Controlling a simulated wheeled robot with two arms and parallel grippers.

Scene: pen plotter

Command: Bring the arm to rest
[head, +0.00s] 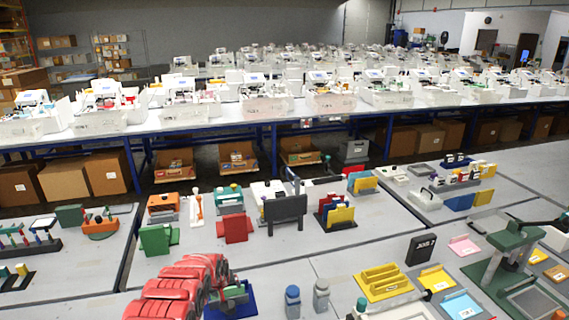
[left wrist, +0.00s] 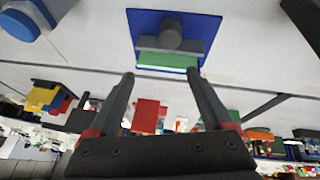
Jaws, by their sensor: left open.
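My left arm, red, comes in from the bottom left in the head view. Its gripper (head: 226,291) is partly hidden there beside a blue base plate (head: 246,308). In the left wrist view my left gripper (left wrist: 160,74) is open, its two dark fingers apart with nothing held. Beyond the fingertips lies the same blue plate (left wrist: 195,22), bearing a grey block with a round grey knob (left wrist: 171,35) and a green strip (left wrist: 167,61). The fingers appear apart from the plate. My right gripper is not in view.
Blue and grey bottles (head: 292,302) stand to the right of the plate. A dark grey panel (head: 286,209), a red stand (head: 236,228) and a green stand (head: 158,238) are behind. A yellow holder (head: 384,282) sits farther right. Bare table (head: 275,262) lies between.

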